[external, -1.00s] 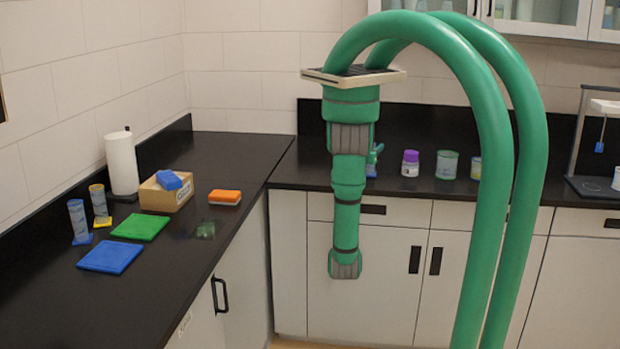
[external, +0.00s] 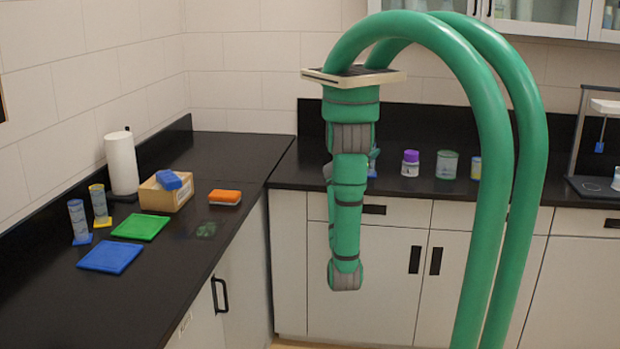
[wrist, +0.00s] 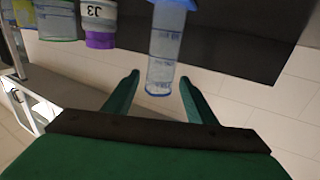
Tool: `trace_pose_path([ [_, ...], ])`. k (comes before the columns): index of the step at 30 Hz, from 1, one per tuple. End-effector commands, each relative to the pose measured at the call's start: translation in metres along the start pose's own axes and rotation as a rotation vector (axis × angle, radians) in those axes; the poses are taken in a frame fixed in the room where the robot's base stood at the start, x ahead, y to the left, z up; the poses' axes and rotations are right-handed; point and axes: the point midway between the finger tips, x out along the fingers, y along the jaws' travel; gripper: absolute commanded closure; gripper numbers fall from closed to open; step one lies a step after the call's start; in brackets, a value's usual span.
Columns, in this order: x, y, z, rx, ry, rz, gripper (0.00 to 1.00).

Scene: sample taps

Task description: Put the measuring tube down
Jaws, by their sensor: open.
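A clear measuring tube (wrist: 165,50) with blue markings and a blue base shows upside down in the wrist view, as do the jars beside it. Its rim end lies between and just beyond the fingertips of my gripper (wrist: 160,82). The fingers are spread, with a gap on each side of the tube. In the external view, only a sliver of this tube (external: 373,164) shows on the back counter, beside my arm. My gripper is hidden behind the arm there. Two other tubes stand on the left counter, one blue-based (external: 77,220) and one yellow-based (external: 100,204).
A purple-capped jar (external: 410,163) and a greenish jar (external: 446,165) stand right of the tube. The left counter holds a green mat (external: 140,228), a blue mat (external: 109,257), a box (external: 165,198) with a blue sponge, an orange sponge (external: 225,197) and a paper roll (external: 122,163).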

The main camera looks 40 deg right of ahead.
Motion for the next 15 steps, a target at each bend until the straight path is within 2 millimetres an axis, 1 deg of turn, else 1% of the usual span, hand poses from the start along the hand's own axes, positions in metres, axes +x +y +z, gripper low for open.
trace_pose_path([
  [1, -0.01, -0.001, 0.001, -0.001, -0.001, -0.003, 0.49],
  [6, -0.035, 0.0, 0.001, -0.001, -0.001, -0.001, 0.49],
  [10, -0.046, 0.0, 0.0, -0.001, -0.001, 0.0, 0.49],
  [15, -0.05, 0.0, 0.0, 0.001, 0.0, 0.001, 0.49],
])
